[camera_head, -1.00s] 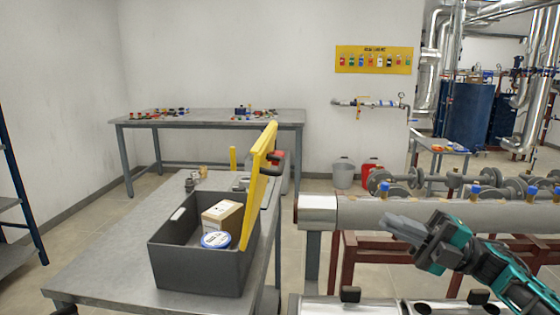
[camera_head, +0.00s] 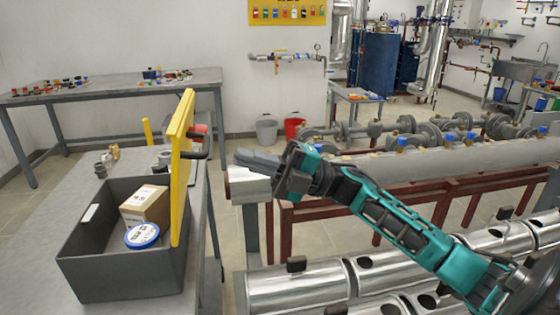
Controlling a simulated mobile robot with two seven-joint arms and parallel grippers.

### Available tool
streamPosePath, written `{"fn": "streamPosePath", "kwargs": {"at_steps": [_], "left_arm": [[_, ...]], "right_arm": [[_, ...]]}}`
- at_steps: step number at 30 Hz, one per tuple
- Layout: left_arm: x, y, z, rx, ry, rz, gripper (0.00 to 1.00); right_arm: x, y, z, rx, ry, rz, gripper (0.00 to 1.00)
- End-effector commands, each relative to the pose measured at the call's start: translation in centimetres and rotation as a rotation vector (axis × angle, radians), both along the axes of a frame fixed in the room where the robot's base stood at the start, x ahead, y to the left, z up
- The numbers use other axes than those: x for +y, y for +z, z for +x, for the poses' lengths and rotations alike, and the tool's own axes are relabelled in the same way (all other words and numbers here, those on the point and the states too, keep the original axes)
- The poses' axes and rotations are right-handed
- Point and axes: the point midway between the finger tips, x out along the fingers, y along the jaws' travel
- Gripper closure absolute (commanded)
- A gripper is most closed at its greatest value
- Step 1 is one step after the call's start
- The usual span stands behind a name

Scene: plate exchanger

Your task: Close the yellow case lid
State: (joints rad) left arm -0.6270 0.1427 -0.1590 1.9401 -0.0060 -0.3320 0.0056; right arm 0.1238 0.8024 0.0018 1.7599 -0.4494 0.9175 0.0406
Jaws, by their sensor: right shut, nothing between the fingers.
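The grey case (camera_head: 120,285) stands on the metal table at the left, open at the top. Its yellow lid (camera_head: 181,165) stands upright along the case's right side, with a dark handle (camera_head: 203,146) on its outer face. A cardboard box (camera_head: 146,203) and a round blue-and-white tin (camera_head: 142,236) are inside the case. My right gripper (camera_head: 243,158) is shut and empty, to the right of the lid and handle, pointing left; it appears apart from them. My left gripper is not in view.
The metal table (camera_head: 40,230) holds small fittings (camera_head: 108,158) behind the case. Shiny pipes (camera_head: 300,288) and a flanged pipe on red-brown supports (camera_head: 330,215) lie right of the table. A back table (camera_head: 110,88) stands along the wall. A grey bucket (camera_head: 267,129) and red bucket (camera_head: 294,129) stand behind.

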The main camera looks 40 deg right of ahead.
Motion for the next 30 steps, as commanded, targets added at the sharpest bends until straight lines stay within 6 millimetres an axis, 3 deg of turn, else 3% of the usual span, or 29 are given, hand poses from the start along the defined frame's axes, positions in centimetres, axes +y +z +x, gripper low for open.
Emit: {"fn": "streamPosePath", "kwargs": {"at_steps": [3,9,30], "left_arm": [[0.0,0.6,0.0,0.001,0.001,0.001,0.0],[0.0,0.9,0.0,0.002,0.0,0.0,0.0],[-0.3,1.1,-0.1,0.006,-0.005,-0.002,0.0]], "right_arm": [[1.6,1.0,0.8,-0.003,0.001,0.001,1.0],[3.0,1.4,1.6,0.0,-0.001,0.0,1.0],[2.6,1.8,1.7,0.011,-0.001,-0.025,1.0]]}}
